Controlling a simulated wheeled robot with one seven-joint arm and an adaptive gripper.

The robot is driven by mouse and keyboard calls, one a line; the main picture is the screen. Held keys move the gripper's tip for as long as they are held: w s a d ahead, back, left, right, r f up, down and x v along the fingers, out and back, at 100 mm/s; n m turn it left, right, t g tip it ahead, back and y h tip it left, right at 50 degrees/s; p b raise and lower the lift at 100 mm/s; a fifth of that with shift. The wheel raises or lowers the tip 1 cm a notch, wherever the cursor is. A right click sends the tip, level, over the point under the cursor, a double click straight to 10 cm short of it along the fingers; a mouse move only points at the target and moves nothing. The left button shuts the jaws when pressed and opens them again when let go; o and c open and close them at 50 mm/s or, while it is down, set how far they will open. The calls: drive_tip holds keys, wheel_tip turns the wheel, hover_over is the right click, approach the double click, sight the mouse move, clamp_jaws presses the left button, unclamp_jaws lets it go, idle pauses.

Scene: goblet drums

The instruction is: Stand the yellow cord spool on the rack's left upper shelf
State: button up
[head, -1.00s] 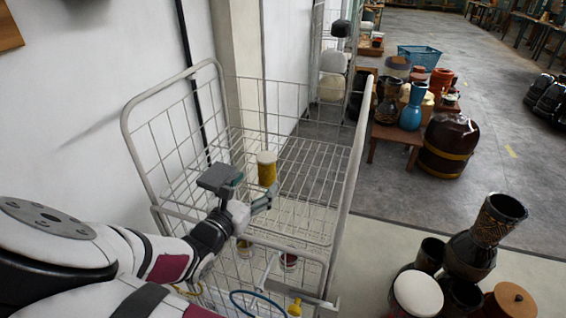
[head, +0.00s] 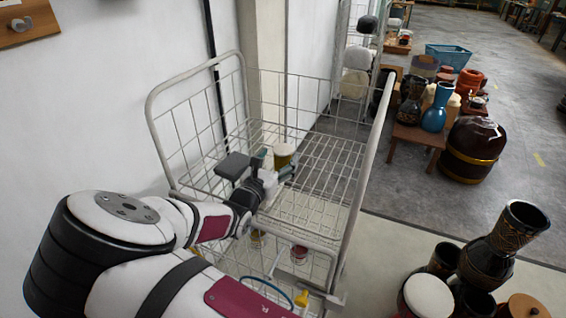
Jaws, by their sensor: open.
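The yellow cord spool (head: 284,158), with a pale cream top, is upright at the wire rack's (head: 384,118) upper shelf (head: 318,208), toward its left and middle. My gripper (head: 276,168) is open at the spool, its fingers on either side of the spool's near part. The gripper hides the spool's lower part, so I cannot tell whether its base rests on the wires or whether a finger touches it.
The rack's lower level holds a small yellowish spool (head: 257,239), a red and white one (head: 299,254), a yellow item (head: 302,298) and a blue ring (head: 262,290). A white wall is left. Goblet drums (head: 500,245) stand right. The upper shelf's right part is clear.

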drive_tip(key=shift+x, duration=1.85)
drive_tip(key=shift+a+r, duration=0.1)
drive_tip(key=shift+r, duration=0.05)
drive_tip(key=c, duration=1.3)
drive_tip(key=shift+c, duration=0.8)
drive_tip(key=shift+r, duration=0.15)
